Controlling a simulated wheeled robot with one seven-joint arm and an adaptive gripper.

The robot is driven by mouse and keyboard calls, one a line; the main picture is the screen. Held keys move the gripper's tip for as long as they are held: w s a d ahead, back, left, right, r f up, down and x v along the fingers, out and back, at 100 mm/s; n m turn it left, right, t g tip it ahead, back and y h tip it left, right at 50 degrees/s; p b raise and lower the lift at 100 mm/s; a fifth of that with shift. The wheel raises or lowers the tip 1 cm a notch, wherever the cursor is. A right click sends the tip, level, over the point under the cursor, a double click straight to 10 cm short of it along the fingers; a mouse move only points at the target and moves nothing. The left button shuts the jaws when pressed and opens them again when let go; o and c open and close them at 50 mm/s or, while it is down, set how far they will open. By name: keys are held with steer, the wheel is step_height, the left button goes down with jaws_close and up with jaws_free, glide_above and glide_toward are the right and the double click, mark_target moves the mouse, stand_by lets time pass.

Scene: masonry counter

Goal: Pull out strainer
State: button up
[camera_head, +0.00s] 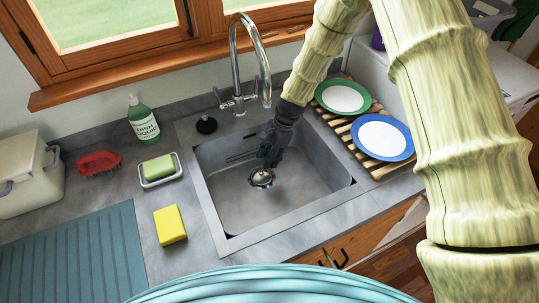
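The metal strainer (261,178) is a small round shiny piece at the bottom of the grey sink (297,196). My dark gripper (266,161) reaches down into the sink from the upper right. Its fingertips are just above and behind the strainer in the picture. They are small and dark, so I cannot tell whether they are open or shut, or touch the strainer. I cannot tell whether the strainer sits in the drain or is raised from it.
A chrome faucet (239,62) arches behind the sink. A black stopper (206,125), a soap bottle (143,122), green soap (159,167), a yellow sponge (169,225) and a red brush (99,163) stand left. Plates (382,138) on a wooden rack (345,128) are right.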

mark_target(262, 171)
steer(key=shift+w+a+f, duration=0.1)
steer(key=shift+a+f, duration=0.1)
steer(key=shift+f, duration=0.6)
steer(key=shift+s+a+f+b, duration=0.35)
steer(key=shift+s+f+b, duration=0.1)
steer(key=shift+f+b, duration=0.3)
steer(key=shift+b+x, duration=0.5)
steer(key=shift+x, duration=1.1)
steer(key=shift+w, duration=0.1)
jaws_close()
steer(key=c, duration=0.5)
jaws_free()
steer(key=shift+c, duration=0.2)
jaws_close()
steer(key=shift+r+p, duration=1.05)
steer(key=shift+r, duration=0.2)
